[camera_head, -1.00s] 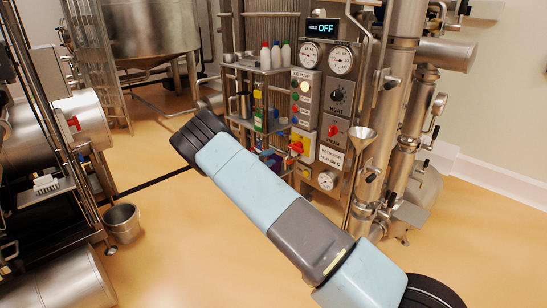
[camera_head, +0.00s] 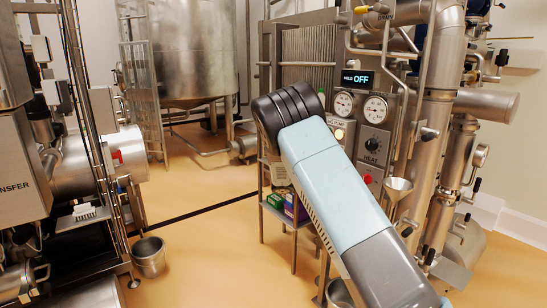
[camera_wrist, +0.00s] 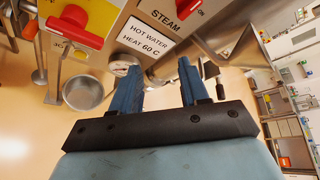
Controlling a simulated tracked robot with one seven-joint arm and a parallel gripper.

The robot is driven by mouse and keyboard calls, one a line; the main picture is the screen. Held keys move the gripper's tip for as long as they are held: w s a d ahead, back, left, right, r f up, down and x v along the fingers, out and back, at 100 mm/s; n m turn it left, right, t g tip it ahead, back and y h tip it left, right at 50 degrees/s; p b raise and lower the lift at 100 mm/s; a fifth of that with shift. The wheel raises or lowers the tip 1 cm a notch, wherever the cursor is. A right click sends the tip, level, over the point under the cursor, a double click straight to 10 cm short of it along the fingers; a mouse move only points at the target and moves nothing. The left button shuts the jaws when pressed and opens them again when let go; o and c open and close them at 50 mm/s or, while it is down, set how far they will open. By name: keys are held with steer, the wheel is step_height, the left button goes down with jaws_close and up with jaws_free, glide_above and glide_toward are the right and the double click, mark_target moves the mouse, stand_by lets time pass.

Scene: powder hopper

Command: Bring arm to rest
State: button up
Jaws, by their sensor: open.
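My arm shows in the head view as a light blue and grey link rising from the lower right to a black ribbed joint (camera_head: 287,112). It stands in front of the left part of the control panel (camera_head: 374,142). My gripper is out of sight there. In the wrist view my gripper (camera_wrist: 159,68) is open, with two blue fingers apart and nothing between them.
A shelf with small boxes (camera_head: 295,206) is partly behind my arm. A steel bucket (camera_head: 149,257) is on the floor at left, near a large tank (camera_head: 190,50). Open floor lies between.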

steer(key=s+d+r+m+g+y, duration=0.1)
steer(key=s+d+r+m+y, duration=0.3)
steer(key=s+r+m, duration=0.65)
steer(key=s+d+r+m+g+y, duration=0.3)
steer(key=s+r+m, duration=0.4)
steer(key=s, duration=0.6)
steer(key=s+a+r+m+t+y, duration=0.1)
steer(key=s+m+y, duration=0.1)
steer(key=s+m, duration=0.3)
steer(key=s+a+r+m+t+y, duration=0.2)
steer(key=s+m, duration=0.2)
steer(key=s, duration=0.8)
steer(key=s+a+r+m+t+y, duration=0.2)
steer(key=s+m, duration=0.3)
steer(key=s, duration=0.4)
steer(key=shift+s+m, duration=0.25)
steer(key=shift+m, duration=0.1)
